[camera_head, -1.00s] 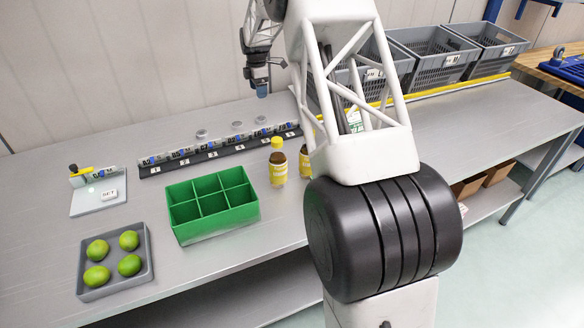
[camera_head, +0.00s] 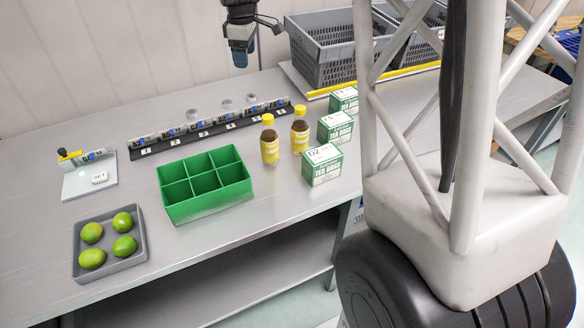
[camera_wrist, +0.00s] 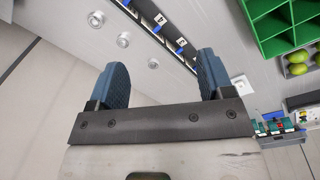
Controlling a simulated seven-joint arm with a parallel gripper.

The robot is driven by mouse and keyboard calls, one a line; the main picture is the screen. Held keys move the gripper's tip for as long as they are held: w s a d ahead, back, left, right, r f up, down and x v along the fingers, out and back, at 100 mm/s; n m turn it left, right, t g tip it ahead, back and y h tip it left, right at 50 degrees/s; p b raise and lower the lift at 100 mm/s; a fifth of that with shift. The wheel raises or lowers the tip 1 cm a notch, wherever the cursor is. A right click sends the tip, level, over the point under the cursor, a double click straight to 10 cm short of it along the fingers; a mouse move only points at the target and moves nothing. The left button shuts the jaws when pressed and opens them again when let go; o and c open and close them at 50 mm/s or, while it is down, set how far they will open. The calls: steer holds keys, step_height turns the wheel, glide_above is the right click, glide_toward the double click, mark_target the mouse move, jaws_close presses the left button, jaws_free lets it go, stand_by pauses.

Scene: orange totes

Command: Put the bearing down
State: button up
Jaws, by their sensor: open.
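Three small silver ring-shaped parts, which look like bearings, lie on the grey table behind the black numbered rack (camera_head: 205,134). In the head view they are the left ring (camera_head: 194,115), the middle ring (camera_head: 226,104) and the right ring (camera_head: 251,98). The wrist view shows three rings too, one of them near the middle (camera_wrist: 123,40). My gripper (camera_head: 240,62) is up in the air above the back of the table, beyond the rack. In the wrist view its blue fingers (camera_wrist: 160,85) are spread wide with nothing between them.
A green six-compartment box (camera_head: 205,187), a grey tray (camera_head: 82,272) of limes, two yellow-capped bottles (camera_head: 269,146) and green tea boxes (camera_head: 322,165) stand in front. A small plate fixture (camera_head: 90,178) is at left. Grey crates (camera_head: 335,50) stand behind at right.

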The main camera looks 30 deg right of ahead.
steer(key=s+a+m, duration=0.2)
steer(key=s+m, duration=0.1)
steer(key=s, duration=1.1)
steer(key=s+a+f+m+t, duration=0.1)
steer(key=s+m, duration=0.3)
steer(key=s, duration=1.1)
steer(key=s+a+f+m, duration=0.1)
steer(key=s+a+m, duration=0.3)
steer(key=s, duration=1.1)
steer(key=shift+f+t, duration=0.15)
steer(key=shift+t, duration=0.15)
steer(key=shift+o, duration=0.2)
steer(key=o, duration=0.4)
steer(key=shift+c, duration=0.2)
